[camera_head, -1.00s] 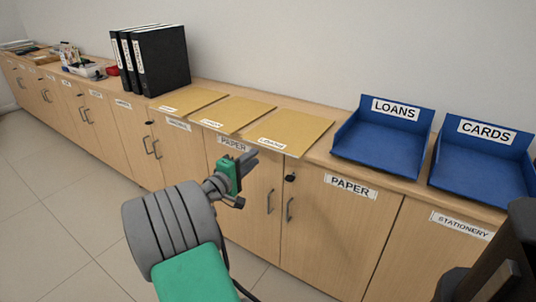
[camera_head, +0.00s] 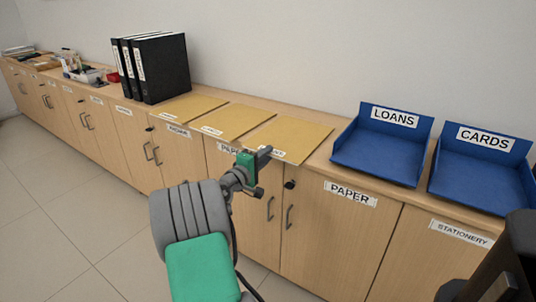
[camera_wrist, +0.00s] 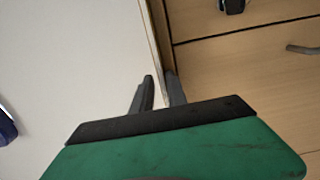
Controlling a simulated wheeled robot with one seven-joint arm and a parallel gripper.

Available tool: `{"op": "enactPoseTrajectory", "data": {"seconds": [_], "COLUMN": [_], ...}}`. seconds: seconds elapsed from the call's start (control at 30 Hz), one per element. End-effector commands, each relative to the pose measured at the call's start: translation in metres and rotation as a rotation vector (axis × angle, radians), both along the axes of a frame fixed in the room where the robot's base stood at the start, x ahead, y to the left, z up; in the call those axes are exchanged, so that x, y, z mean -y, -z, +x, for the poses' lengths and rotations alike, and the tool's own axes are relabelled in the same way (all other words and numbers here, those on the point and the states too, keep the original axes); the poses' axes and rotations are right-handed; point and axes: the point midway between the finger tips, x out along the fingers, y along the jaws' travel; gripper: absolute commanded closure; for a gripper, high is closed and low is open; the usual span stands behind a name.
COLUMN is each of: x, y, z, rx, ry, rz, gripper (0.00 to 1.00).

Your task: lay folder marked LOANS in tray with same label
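Three tan folders lie flat in a row on the counter: a left one (camera_head: 190,107), a middle one (camera_head: 240,120) and a right one (camera_head: 295,138). Their front labels are too small to read with certainty. My gripper (camera_head: 267,152) is at the front edge of the right folder, covering part of its label. In the wrist view, its two fingers (camera_wrist: 159,90) are apart, near a thin edge-on strip; contact is unclear. The blue tray marked LOANS (camera_head: 375,160) stands empty to the right of the folders.
A blue tray marked CARDS (camera_head: 470,186) stands right of the LOANS tray. Black binders (camera_head: 165,68) stand left of the folders. Cabinet doors with handles (camera_head: 270,205) and locks run below the counter. A dark object (camera_head: 505,260) fills the lower right corner.

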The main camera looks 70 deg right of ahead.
Motion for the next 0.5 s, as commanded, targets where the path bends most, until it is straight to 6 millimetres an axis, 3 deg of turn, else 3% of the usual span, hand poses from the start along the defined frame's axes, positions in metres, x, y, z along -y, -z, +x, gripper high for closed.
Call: {"op": "enactPoseTrajectory", "data": {"seconds": [0.5], "x": [-0.0002], "y": [-0.0004], "z": [0.0001], "rx": [0.001], "ry": [0.000], "rz": [0.000], "gripper": [1.00]}}
